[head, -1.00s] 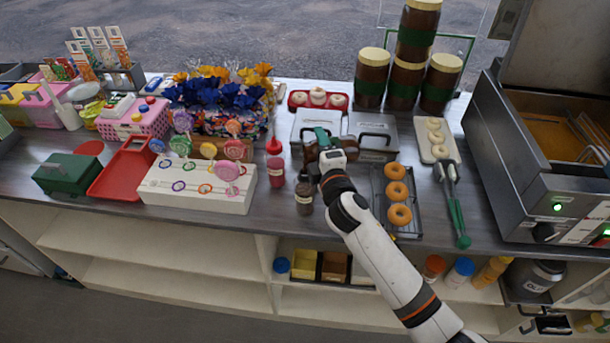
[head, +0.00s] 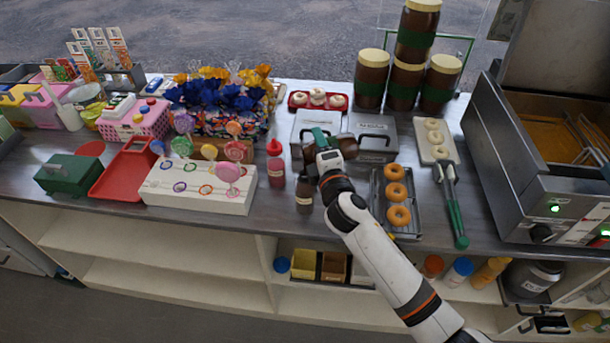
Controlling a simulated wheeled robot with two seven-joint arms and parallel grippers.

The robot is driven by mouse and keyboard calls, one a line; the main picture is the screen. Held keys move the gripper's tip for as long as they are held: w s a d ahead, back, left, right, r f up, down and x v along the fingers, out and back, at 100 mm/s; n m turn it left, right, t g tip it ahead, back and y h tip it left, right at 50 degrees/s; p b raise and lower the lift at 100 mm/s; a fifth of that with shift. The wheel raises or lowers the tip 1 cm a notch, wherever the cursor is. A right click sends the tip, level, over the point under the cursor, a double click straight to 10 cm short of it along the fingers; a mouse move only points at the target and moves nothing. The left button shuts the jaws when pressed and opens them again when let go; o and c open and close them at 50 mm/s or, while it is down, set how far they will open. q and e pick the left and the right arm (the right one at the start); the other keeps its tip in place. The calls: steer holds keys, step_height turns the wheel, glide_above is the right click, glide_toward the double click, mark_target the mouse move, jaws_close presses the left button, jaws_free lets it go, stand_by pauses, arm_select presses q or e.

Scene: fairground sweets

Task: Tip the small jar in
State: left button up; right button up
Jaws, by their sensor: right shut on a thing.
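Behind the gripper are two steel containers, the left one (head: 303,122) partly covered by my gripper and the right one (head: 377,125) with a dark handle. My left gripper is not in view.
A red squeeze bottle (head: 275,170) and a white lollipop stand (head: 200,196) are left of the jar. A doughnut tray (head: 417,224) is right of my arm. Large brown jars (head: 404,84) are stacked behind, and a fryer (head: 500,150) stands at right.

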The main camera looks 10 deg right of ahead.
steer(key=shift+r, duration=0.1)
step_height(320, 180, up, 7)
steer(key=p, duration=0.7)
steer(key=shift+m+b, duration=0.35)
steer(key=shift+m, duration=0.75)
steer(key=m, duration=0.2)
steer(key=r+m, duration=0.1)
steer(key=m, duration=0.4)
steer(key=shift+r, duration=0.25)
steer(key=shift+r+m+p, duration=0.2)
steer(key=shift+m+p, duration=0.15)
steer(key=shift+m, duration=1.35)
